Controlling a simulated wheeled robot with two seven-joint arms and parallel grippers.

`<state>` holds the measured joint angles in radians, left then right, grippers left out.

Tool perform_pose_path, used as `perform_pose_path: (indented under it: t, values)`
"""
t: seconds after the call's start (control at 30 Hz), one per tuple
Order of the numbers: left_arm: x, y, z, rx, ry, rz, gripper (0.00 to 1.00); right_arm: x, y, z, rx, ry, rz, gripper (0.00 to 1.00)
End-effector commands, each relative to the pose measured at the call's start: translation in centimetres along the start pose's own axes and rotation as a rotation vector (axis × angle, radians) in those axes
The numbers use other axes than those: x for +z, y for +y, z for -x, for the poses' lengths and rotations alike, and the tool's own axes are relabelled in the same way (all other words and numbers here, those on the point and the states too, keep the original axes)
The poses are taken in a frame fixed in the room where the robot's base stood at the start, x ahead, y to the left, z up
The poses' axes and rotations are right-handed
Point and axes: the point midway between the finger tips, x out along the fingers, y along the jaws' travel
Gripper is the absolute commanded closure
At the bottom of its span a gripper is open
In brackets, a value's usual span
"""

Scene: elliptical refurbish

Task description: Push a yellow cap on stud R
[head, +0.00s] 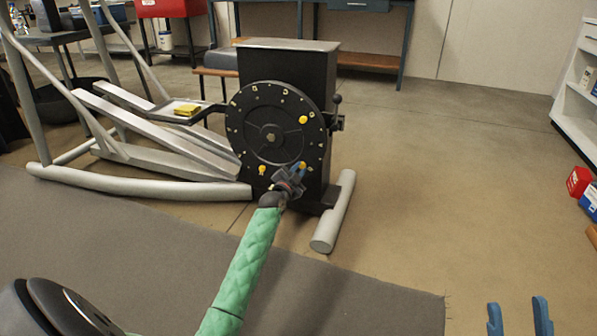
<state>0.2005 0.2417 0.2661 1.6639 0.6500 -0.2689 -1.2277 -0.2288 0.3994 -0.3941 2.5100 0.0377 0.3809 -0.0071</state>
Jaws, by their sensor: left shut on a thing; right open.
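The black round disc (252,107) stands upright on the front of the elliptical's dark housing, with small studs or marks around its rim. One yellow cap (303,120) sits at its upper right and another yellow cap (262,170) at its lower left. Whether that cap touches a stud cannot be told. Stud letters are too small to read. My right gripper (518,318) is open and empty at the bottom right.
A yellow item (188,109) lies on the pedal left of the disc. A crank knob (336,99) juts out at the disc's right. Silver frame tubes (140,187) run along the floor. A grey mat (370,300) lies in front.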

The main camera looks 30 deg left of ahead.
Motion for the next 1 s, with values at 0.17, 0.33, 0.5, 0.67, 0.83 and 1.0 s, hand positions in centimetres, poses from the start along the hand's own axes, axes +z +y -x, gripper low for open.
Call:
perform_pose_path:
  t: [0.17, 0.33, 0.5, 0.67, 0.83, 1.0]
  values:
    - [0.03, -0.01, -0.18, 0.0, 0.0, 0.0, 1.0, -0.06, 0.08, -0.17, -0.004, 0.004, 0.003, 0.57]
    - [0.07, -0.01, -0.34, 0.0, 0.0, 0.0, 1.0, -0.07, 0.13, -0.21, -0.01, 0.005, 0.006, 0.57]
    - [0.11, -0.01, -0.5, 0.0, -0.001, 0.0, 1.0, -0.06, 0.12, -0.16, -0.011, 0.004, 0.006, 0.57]
    - [0.15, -0.01, -0.66, 0.0, -0.001, -0.001, 1.0, 0.0, 0.04, 0.01, -0.008, -0.001, 0.003, 0.57]
    - [0.17, 0.0, -0.76, 0.0, -0.001, -0.001, 1.0, 0.08, -0.07, 0.24, -0.002, -0.007, -0.001, 0.57]
    - [0.15, -0.01, -0.77, 0.0, -0.001, 0.0, 0.71, 0.06, -0.06, 0.19, 0.0, -0.005, -0.002, 0.57]
